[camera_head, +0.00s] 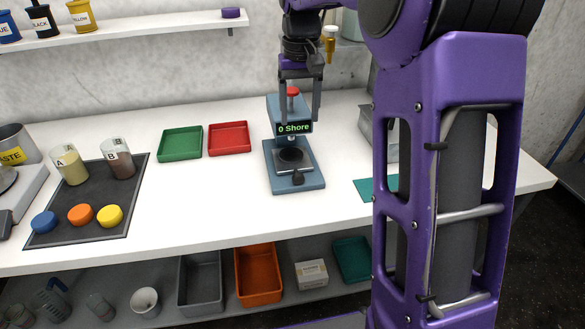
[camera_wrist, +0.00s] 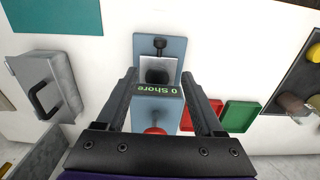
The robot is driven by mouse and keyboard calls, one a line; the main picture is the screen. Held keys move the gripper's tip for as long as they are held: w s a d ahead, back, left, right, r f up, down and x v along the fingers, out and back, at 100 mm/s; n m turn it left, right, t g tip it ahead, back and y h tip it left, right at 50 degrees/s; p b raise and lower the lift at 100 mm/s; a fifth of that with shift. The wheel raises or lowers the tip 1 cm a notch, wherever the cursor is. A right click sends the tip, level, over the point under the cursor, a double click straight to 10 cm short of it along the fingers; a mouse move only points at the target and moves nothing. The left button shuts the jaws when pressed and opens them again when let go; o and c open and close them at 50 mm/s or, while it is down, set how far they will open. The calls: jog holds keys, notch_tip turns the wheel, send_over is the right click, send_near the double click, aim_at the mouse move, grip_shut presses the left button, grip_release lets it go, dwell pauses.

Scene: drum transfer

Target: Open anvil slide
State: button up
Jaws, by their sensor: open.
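The blue-grey hardness tester (camera_head: 296,182) stands on the white table, with a display reading "0 Shore" (camera_head: 294,128) and a red knob (camera_head: 293,91) on top. Its anvil slide (camera_head: 292,159) is a light plate with a dark round pad, low on the base, with a dark knob (camera_head: 298,178) at its front. The slide's plate also shows in the wrist view (camera_wrist: 157,66), with its dark knob (camera_wrist: 159,43) beyond it. My gripper (camera_head: 300,110) is open over the top of the tester, its fingers on either side of the display and red knob. I cannot tell whether they touch it.
A green tray (camera_head: 180,143) and a red tray (camera_head: 229,139) lie left of the tester. A dark mat (camera_head: 130,225) holds cups and coloured pucks. A grey metal box (camera_wrist: 50,85) stands on the tester's other side. The table in front is clear.

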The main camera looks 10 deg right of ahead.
aim_at(299, 175)
notch_tip(299, 175, down, 18)
jog(key=b, duration=0.2)
jog(key=shift+s+r+b, duration=0.15)
jog(key=shift+b, duration=0.15)
grip_shut()
dwell(0.3)
dwell(1.1)
